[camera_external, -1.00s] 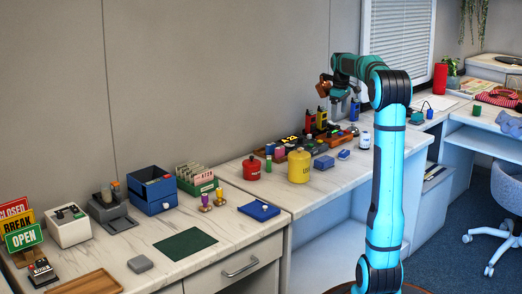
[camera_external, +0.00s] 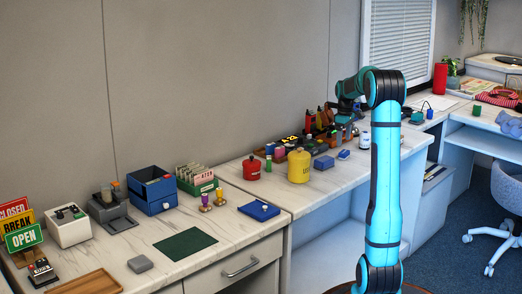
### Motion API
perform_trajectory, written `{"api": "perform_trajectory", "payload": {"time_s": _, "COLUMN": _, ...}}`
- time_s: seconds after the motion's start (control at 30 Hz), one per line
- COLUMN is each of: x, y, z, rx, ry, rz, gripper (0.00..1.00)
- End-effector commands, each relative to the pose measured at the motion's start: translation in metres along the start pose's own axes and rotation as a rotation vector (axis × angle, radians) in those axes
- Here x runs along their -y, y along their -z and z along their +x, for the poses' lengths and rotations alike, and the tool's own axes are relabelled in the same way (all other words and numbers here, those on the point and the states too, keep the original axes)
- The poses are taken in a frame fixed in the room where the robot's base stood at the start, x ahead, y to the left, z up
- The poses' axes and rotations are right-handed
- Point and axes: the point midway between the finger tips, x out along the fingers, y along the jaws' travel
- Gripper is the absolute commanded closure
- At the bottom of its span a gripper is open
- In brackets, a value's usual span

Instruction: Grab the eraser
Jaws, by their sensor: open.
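No thing in the external view is clearly marked as the eraser. Small blocks that could be it are a blue and white block (camera_external: 344,154) and a larger blue block (camera_external: 324,162) on the far counter, and a grey block (camera_external: 140,264) on the near counter. My gripper (camera_external: 346,128) is open and points down over the back of the far counter, beside a row of upright coloured items. It is behind and above the blue and white block, apart from it. Its fingertips are small and partly lost among the items.
A yellow canister (camera_external: 299,167) and a red canister (camera_external: 251,168) stand on the far counter. A white bottle (camera_external: 365,140) stands close to my arm. Dark organisers with coloured items (camera_external: 292,143) line the wall. A green mat (camera_external: 185,243) lies on the near counter.

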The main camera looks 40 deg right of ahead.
Motion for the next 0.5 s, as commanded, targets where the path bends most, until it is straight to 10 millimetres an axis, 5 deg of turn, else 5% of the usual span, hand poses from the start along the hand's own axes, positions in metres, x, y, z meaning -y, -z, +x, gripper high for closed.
{"api": "perform_trajectory", "payload": {"time_s": 0.5, "x": -0.004, "y": 0.001, "z": 0.041, "rx": 0.002, "ry": 0.002, "rz": 0.0, "gripper": 0.23}}
